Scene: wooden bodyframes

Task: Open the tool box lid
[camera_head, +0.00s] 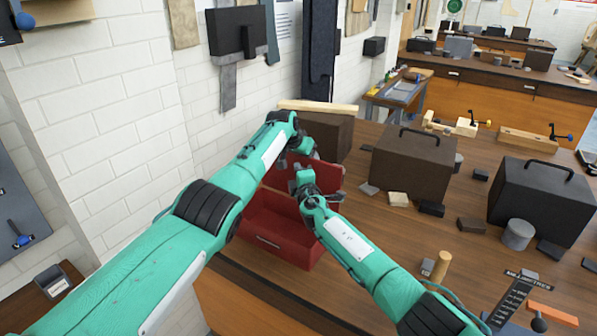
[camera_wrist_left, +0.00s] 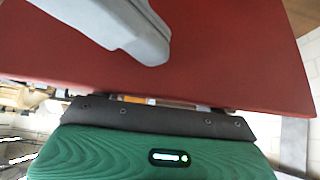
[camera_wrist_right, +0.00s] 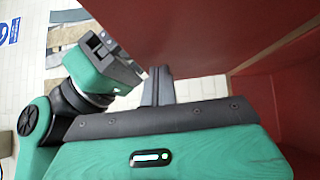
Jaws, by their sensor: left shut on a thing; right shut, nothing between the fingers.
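The red tool box (camera_head: 283,243) stands on the wooden bench near the wall, its front and part of its open interior showing. Its red lid (camera_head: 331,176) is raised at the back, partly hidden by my arms. My left gripper (camera_head: 308,150) is at the lid's upper edge, shut on it; the left wrist view shows a grey finger against the red lid panel (camera_wrist_left: 225,60). My right gripper (camera_head: 300,172) is in front of the lid, above the box. In the right wrist view its fingers (camera_wrist_right: 157,85) are together and empty, beside the red lid (camera_wrist_right: 190,30).
A brown box (camera_head: 328,134) with a wooden strip stands right behind the tool box. A brown tool box (camera_head: 413,160) and a black one (camera_head: 541,200) stand to the right, with small blocks around them. The white brick wall (camera_head: 105,120) is close on the left.

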